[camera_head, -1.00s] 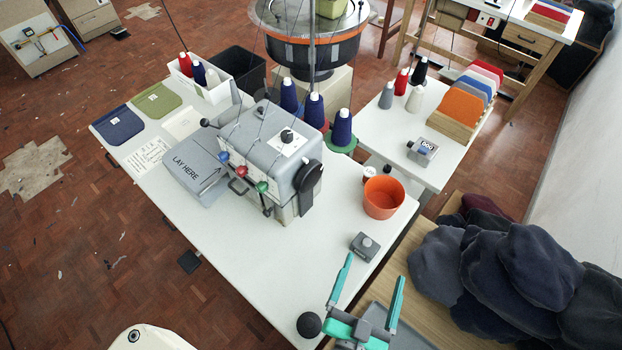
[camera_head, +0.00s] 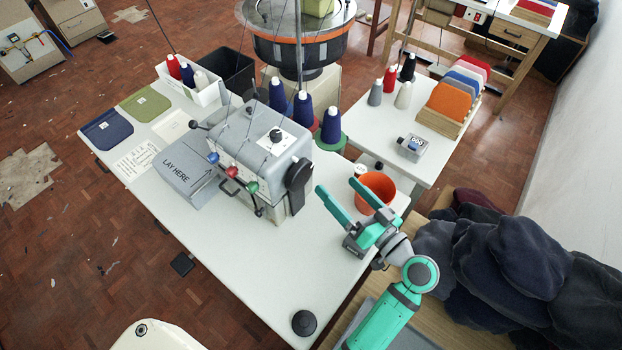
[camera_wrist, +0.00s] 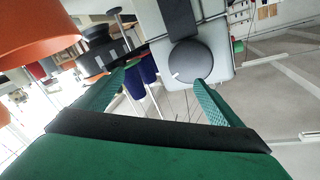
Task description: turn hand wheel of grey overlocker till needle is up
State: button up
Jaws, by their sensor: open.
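The grey overlocker (camera_head: 250,145) stands on the white table, with red, green and blue tension knobs on its front. Its black hand wheel (camera_head: 299,174) is on its right side. In the wrist view the hand wheel (camera_wrist: 189,62) is a dark disc with a small white mark, ahead of the fingers. My gripper (camera_head: 338,197) is open and empty, just right of the hand wheel and apart from it. Its green fingers (camera_wrist: 165,88) spread in the wrist view, the right tip overlapping the wheel's lower edge in the picture. The needle cannot be made out.
An orange pot (camera_head: 377,188) stands close beside my gripper, and fills the upper left of the wrist view. Blue thread cones (camera_head: 302,108) stand behind the overlocker. The table's front is clear apart from a black knob (camera_head: 304,322).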

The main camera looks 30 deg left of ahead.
aim_at(304, 177)
jog(key=s+d+r+n+g+y, duration=0.1)
jog(key=s+d+n+g+y, duration=0.1)
jog(key=s+n+g, duration=0.2)
jog(key=a, duration=0.3)
jog(key=w+a, duration=0.1)
jog(key=a, duration=0.6)
jog(key=shift+w+a+r, duration=0.15)
jog(key=shift+w+a, duration=0.2)
jog(key=shift+w, duration=0.05)
jog(key=c, duration=1.1)
jog(key=shift+o, duration=0.3)
jog(key=shift+w+n, duration=0.1)
jog(key=shift+n, duration=0.3)
